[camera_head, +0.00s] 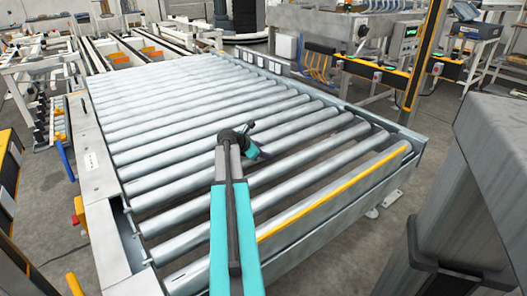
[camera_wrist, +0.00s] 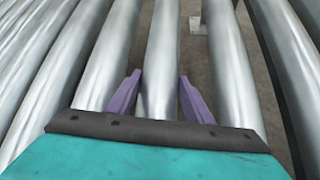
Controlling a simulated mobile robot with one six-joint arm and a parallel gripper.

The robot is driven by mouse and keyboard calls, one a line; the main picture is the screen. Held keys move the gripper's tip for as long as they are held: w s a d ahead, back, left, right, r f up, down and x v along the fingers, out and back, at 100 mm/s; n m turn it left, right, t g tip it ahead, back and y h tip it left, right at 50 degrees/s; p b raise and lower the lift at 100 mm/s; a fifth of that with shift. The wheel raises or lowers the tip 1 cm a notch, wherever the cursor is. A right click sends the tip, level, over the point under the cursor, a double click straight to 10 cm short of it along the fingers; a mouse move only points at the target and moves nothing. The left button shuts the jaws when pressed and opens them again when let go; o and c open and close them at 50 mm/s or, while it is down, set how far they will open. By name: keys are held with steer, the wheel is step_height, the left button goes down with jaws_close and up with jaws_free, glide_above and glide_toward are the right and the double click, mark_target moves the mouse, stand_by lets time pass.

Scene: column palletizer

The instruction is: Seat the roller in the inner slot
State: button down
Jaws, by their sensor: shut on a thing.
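My gripper (camera_wrist: 158,95) points down over the roller bed, its two purple fingers straddling a grey metal roller (camera_wrist: 161,60). The fingers are shut on this roller, one on each side.
A neighbouring roller (camera_wrist: 228,70) lies to the right of the held one, with floor showing in the gap between. A side rail (camera_head: 95,165) bounds the bed at left. A yellow strip (camera_head: 335,192) runs along the front. Grey machinery (camera_head: 490,150) stands at right.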

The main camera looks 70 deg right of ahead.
steer(key=shift+r, duration=0.1)
steer(key=c, duration=1)
jaws_free()
steer(key=shift+o, duration=0.9)
steer(key=shift+a, duration=0.1)
steer(key=p+v, duration=0.3)
steer(key=v, duration=1)
steer(key=shift+w+a+r, duration=0.1)
steer(key=shift+a+r, duration=0.1)
steer(key=shift+r, duration=0.05)
steer(key=shift+r+p, duration=0.1)
steer(key=shift+p, duration=0.2)
